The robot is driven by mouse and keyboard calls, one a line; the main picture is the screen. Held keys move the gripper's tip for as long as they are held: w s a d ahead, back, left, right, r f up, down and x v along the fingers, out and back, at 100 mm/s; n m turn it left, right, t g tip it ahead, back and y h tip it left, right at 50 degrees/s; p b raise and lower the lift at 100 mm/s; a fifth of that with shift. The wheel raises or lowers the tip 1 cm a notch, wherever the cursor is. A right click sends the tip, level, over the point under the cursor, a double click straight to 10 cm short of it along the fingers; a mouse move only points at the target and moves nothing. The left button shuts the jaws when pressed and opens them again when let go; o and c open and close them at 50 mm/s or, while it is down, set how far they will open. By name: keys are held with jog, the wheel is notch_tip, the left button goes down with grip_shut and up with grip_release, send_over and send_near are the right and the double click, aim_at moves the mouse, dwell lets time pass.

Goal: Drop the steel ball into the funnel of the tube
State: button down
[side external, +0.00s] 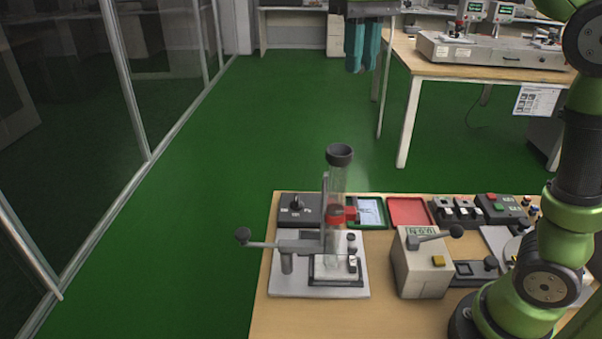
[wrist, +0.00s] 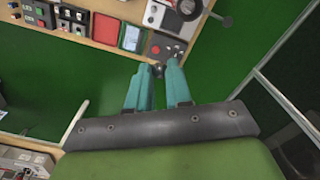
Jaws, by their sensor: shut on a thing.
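The clear upright tube (side external: 336,185) stands on a grey metal test fixture (side external: 290,287) on the table. The dark funnel (side external: 339,154) sits at its top, with a red clamp (side external: 336,215) lower on the tube. My gripper (side external: 358,68) is high in the side view, above and behind the funnel and well apart from it. Its teal fingers also show in the wrist view (wrist: 160,68), close together. They are shut on a small dark round thing (wrist: 158,71), the steel ball, mostly hidden between the tips. The fixture (wrist: 164,14) is partly cut off at the top of the wrist view.
The table also holds a red tray (side external: 409,211), a small screen (side external: 369,212), a box with a lever (side external: 421,264) and switch boxes (side external: 456,211). A lever (side external: 262,244) sticks out left of the fixture. Green floor (side external: 200,200) is clear. A second table (side external: 450,72) stands behind.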

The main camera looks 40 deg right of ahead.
jog(key=s+a, duration=0.3)
jog(key=a, duration=0.4)
notch_tip(320, 180, down, 9)
jog(key=shift+w+d, duration=0.2)
jog(key=shift+w, duration=0.1)
dwell(0.5)
jog(key=c, duration=1)
grip_release()
jog(key=shift+o, duration=0.2)
jog(key=shift+r, duration=0.15)
jog(key=shift+r, duration=2.4)
